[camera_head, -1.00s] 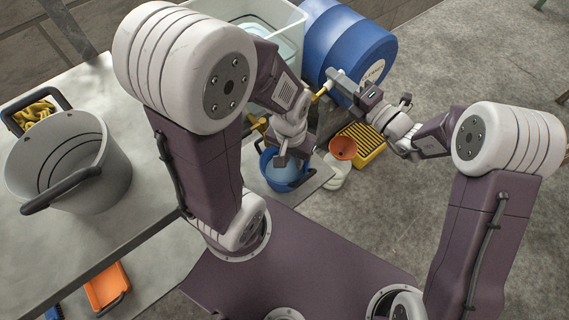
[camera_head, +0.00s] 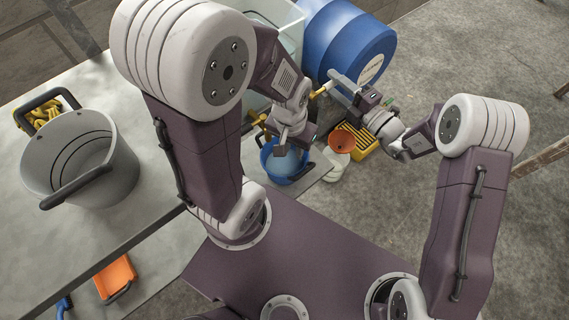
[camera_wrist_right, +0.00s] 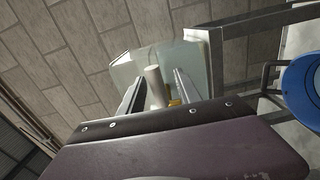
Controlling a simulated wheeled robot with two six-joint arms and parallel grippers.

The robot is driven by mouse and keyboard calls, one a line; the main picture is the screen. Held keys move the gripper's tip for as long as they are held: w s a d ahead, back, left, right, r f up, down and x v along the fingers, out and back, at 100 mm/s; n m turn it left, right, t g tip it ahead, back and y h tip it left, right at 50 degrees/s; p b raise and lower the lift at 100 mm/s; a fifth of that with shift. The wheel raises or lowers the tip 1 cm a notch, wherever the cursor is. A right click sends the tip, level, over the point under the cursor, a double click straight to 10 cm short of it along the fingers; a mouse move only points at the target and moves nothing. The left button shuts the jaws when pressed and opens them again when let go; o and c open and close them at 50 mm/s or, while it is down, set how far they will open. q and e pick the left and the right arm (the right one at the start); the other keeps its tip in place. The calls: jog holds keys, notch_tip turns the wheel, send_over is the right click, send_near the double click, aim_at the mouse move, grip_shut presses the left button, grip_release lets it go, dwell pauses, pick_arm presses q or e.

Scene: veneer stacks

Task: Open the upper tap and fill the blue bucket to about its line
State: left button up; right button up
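The blue bucket (camera_head: 268,160) stands below the clear tank, with paler blue inside; its line and fill level cannot be made out. My left gripper (camera_head: 291,143) is above the bucket and partly covers it; its fingers are too small to read. A yellow-brass tap (camera_head: 319,91) shows beside my right gripper (camera_head: 343,84). In the right wrist view, the right gripper (camera_wrist_right: 160,94) has its fingers apart on either side of a pale cylindrical handle (camera_wrist_right: 154,80), with gaps visible. The bucket also shows at that view's right edge (camera_wrist_right: 304,82). Another brass fitting (camera_head: 255,118) is partly hidden by my left arm.
The clear tank (camera_head: 290,30) and blue drum (camera_head: 338,38) stand behind the taps. An orange funnel (camera_head: 341,141) and yellow crate (camera_head: 364,142) are right of the bucket. A grey bucket (camera_head: 108,180) stands on the left table (camera_head: 160,115). Open floor lies right.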

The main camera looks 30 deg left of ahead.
jog(key=p+v, duration=0.1)
jog(key=v, duration=0.5)
jog(key=shift+d+p, duration=0.4)
